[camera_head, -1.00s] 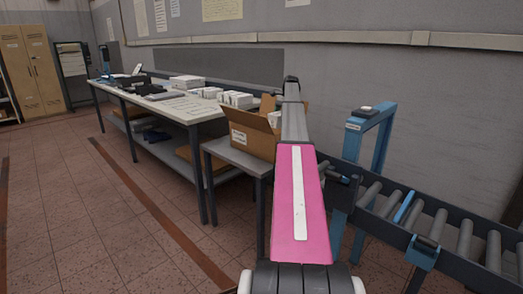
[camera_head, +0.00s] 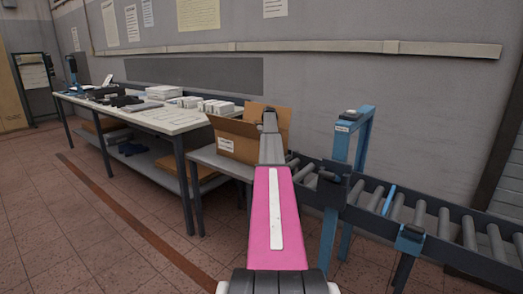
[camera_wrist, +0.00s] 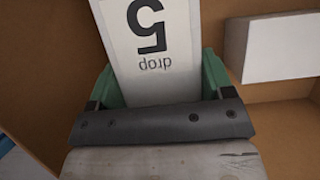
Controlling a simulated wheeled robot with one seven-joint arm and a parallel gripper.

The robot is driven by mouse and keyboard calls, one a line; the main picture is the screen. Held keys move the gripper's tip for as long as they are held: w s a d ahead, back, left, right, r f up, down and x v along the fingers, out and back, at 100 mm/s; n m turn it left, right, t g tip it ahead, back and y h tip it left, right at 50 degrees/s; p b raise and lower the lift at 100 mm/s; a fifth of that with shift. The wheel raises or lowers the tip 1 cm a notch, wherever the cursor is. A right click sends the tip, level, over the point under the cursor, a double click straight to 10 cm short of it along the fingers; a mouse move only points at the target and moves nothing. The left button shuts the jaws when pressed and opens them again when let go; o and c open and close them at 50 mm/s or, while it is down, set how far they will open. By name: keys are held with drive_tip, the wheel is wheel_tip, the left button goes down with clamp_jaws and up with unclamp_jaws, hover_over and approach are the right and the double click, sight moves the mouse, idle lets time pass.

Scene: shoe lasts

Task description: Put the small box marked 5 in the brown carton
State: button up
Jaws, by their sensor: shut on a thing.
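The small white box marked 5 (camera_wrist: 155,45) is in the wrist view, with "5" and "drop" upside down on its face. My gripper (camera_wrist: 160,85) is shut on it, with green fingers on either side. Brown carton walls (camera_wrist: 50,65) surround the box in the wrist view, so the box is in or just over the carton; whether it touches the bottom cannot be told. In the head view the open brown carton (camera_head: 236,140) stands on a low grey stand at the end of the long table. My arm covers part of it, and the gripper and held box are hidden there.
A white block (camera_wrist: 275,45) is inside the carton, right of the held box. The long table (camera_head: 150,118) bears white boxes (camera_head: 215,106) and dark items. A roller conveyor (camera_head: 430,222) with a blue frame (camera_head: 362,145) stands to the right. Floor is clear at left.

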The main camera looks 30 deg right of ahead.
drive_tip(key=shift+f, duration=2)
drive_tip(key=o, duration=1.1)
drive_tip(key=shift+f, duration=0.15)
drive_tip(key=v, duration=1.2)
drive_tip(key=shift+w, duration=0.1)
